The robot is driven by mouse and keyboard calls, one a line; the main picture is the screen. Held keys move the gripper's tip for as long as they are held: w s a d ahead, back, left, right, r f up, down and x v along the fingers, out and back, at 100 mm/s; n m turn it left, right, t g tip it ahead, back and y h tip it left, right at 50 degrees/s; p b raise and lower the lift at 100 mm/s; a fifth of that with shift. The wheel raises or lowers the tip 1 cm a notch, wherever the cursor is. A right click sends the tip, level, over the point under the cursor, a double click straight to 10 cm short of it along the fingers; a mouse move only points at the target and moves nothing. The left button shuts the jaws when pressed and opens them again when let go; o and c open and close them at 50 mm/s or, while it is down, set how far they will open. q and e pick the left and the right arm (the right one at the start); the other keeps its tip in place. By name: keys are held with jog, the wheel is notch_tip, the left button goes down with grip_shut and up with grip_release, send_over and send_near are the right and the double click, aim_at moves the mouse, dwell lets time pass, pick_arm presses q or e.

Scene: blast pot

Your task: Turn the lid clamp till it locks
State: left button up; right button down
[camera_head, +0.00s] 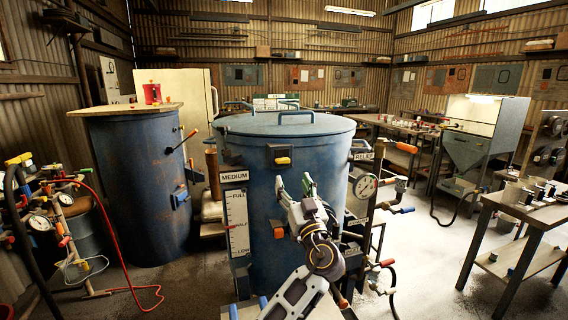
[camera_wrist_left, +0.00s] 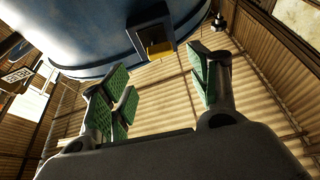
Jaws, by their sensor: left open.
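The blue blast pot (camera_head: 265,205) stands in the middle of the head view with its round lid (camera_head: 290,125) on top. The lid clamp (camera_head: 280,157) is a dark bracket with a yellow part, on the pot's front just under the lid rim. The clamp also shows in the left wrist view (camera_wrist_left: 158,46), ahead of the fingers. My left gripper (camera_head: 295,185) is open and empty, below the clamp and slightly to its right, apart from it. Its green-padded fingers show in the left wrist view (camera_wrist_left: 163,82) with a clear gap between them. My right gripper is not in view.
A pressure gauge (camera_head: 365,186) and pipes with valve handles stand right of the pot. A level board (camera_head: 237,218) is on its left. A blue drum (camera_head: 140,190) stands further left, with a red hose (camera_head: 120,260) nearby. A work table (camera_head: 530,210) is at the right.

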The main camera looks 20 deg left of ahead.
aim_at(284, 162)
pick_arm(q)
jog(key=p+x, duration=0.1)
jog(key=x, duration=0.6)
jog(key=shift+w+a+r+p, duration=0.2)
jog(key=shift+w+p, duration=0.1)
jog(key=shift+p, duration=0.1)
jog(key=shift+w+a, duration=0.2)
jog(key=shift+w, duration=0.1)
jog(key=shift+w+a+r, duration=0.2)
jog(key=shift+w+a, duration=0.05)
jog(key=shift+w, duration=0.1)
jog(key=shift+c, duration=1.3)
jog(key=c, duration=0.8)
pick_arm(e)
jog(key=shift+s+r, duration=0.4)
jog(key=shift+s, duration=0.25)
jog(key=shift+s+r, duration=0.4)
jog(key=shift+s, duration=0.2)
